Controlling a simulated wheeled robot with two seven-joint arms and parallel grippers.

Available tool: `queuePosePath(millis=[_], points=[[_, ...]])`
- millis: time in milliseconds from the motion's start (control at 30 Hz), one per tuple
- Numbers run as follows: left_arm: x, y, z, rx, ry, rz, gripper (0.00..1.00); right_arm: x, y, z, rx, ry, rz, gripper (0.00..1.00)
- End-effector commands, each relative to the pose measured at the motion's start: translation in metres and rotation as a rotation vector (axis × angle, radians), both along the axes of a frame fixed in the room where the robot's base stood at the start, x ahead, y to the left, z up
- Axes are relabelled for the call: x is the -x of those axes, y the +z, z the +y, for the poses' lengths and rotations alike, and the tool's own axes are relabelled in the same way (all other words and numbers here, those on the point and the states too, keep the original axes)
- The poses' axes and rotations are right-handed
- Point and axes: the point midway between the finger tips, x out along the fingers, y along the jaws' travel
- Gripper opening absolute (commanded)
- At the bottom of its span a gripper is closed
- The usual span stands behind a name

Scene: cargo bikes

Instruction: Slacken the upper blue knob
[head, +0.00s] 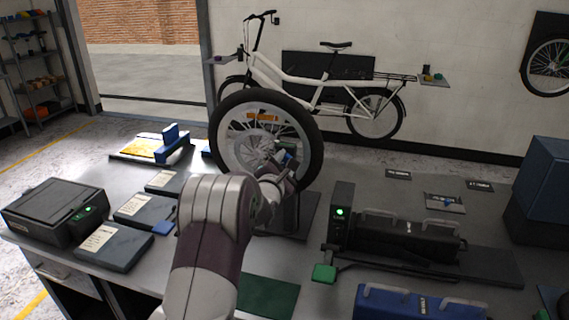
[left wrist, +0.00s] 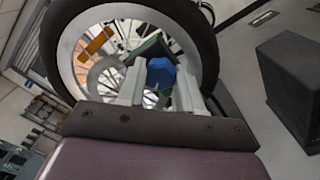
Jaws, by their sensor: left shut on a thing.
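A blue knob (left wrist: 160,73) shows in the left wrist view, between the two pale fingers of my left gripper (left wrist: 160,84), which is shut on it. The knob sits in front of the upright bicycle wheel (left wrist: 70,55), near its hub. In the head view my left gripper (head: 279,176) reaches to the right part of the wheel (head: 222,150), and a small bluish and green part (head: 290,151) shows just beyond it. I cannot tell from these views whether a second blue knob is below; the arm and fingers hide that area. My right gripper is not in view.
Dark boxes with labels (head: 112,245) lie at the left of the bench. A black unit with a green light (head: 342,212) stands right of the wheel. A blue case (head: 420,303) is at the front right. A white cargo bike (head: 300,85) stands by the wall.

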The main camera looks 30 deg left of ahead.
Motion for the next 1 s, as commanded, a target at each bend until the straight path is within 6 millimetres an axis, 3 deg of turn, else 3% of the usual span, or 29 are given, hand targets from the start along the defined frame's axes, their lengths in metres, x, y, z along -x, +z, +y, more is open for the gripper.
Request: queuePosePath(millis=[67, 100, 167, 433, 567, 1000], points=[[0.0, -0.003, 0.0, 0.002, 0.0, 0.007, 0.05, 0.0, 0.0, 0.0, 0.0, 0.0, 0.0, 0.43], [0.0, -0.004, 0.0, 0.002, 0.0, 0.007, 0.45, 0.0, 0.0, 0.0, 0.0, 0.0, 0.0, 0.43], [0.0, -0.003, 0.0, 0.001, 0.0, 0.006, 0.61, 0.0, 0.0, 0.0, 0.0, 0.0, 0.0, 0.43], [0.001, -0.001, 0.0, 0.0, 0.0, 0.003, 0.61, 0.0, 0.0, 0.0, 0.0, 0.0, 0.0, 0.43], [0.011, -0.002, -0.002, 0.0, 0.001, 0.002, 0.61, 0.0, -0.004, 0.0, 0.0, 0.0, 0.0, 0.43], [0.11, -0.003, -0.026, 0.0, 0.001, 0.004, 0.61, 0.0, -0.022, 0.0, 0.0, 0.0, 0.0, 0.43]])
